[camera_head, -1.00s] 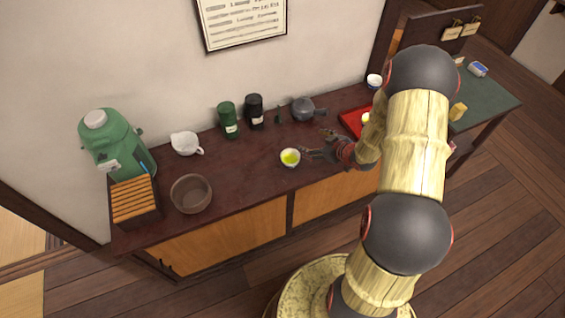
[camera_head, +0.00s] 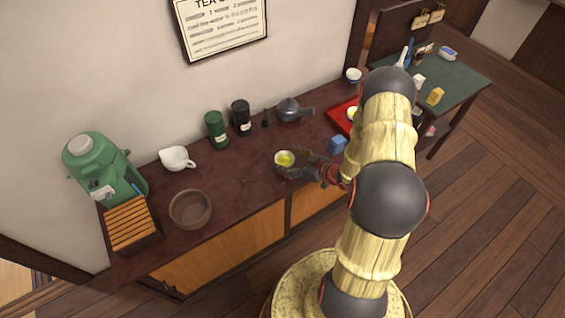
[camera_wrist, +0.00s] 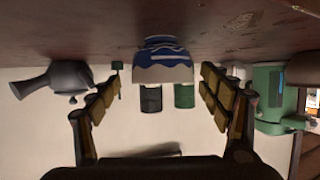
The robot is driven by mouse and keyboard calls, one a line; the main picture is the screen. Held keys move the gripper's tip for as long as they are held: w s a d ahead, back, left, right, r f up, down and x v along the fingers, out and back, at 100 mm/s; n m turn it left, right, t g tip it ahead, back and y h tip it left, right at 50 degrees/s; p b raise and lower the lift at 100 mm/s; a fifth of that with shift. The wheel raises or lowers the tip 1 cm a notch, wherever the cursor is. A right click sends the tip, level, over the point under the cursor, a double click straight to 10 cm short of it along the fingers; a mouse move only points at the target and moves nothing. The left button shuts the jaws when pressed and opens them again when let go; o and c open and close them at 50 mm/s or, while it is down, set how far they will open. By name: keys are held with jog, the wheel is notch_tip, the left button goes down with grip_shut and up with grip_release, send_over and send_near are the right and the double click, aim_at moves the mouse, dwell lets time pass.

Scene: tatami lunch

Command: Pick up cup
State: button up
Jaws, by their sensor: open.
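The cup (camera_head: 284,158) stands upright on the dark counter and holds yellow-green tea. In the wrist view, which is upside down, the cup (camera_wrist: 164,68) shows a blue and white outside and sits centred in the gap between the fingers. My gripper (camera_head: 290,168) is at the cup's front right side, low over the counter. In the wrist view my gripper (camera_wrist: 161,80) is open, with visible space between each finger and the cup. How far the fingertips reach around the cup is hard to tell.
Behind the cup stand a green canister (camera_head: 216,130), a black canister (camera_head: 241,118) and a grey teapot (camera_head: 288,110). A white pitcher (camera_head: 176,159) and brown bowl (camera_head: 190,209) are to the left. A blue block (camera_head: 338,145) and red tray (camera_head: 342,113) are to the right.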

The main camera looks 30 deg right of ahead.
aim_at(278, 156)
jog(key=b+x, duration=0.1)
jog(key=x, duration=0.4)
jog(key=shift+a+f+b, duration=0.2)
jog(key=shift+a+b, duration=0.1)
jog(key=shift+b, duration=0.05)
jog(key=shift+w+f, duration=0.1)
jog(key=shift+w, duration=0.35)
jog(key=shift+c, duration=1.1)
jog(key=c, duration=1.1)
jog(key=shift+c, duration=0.8)
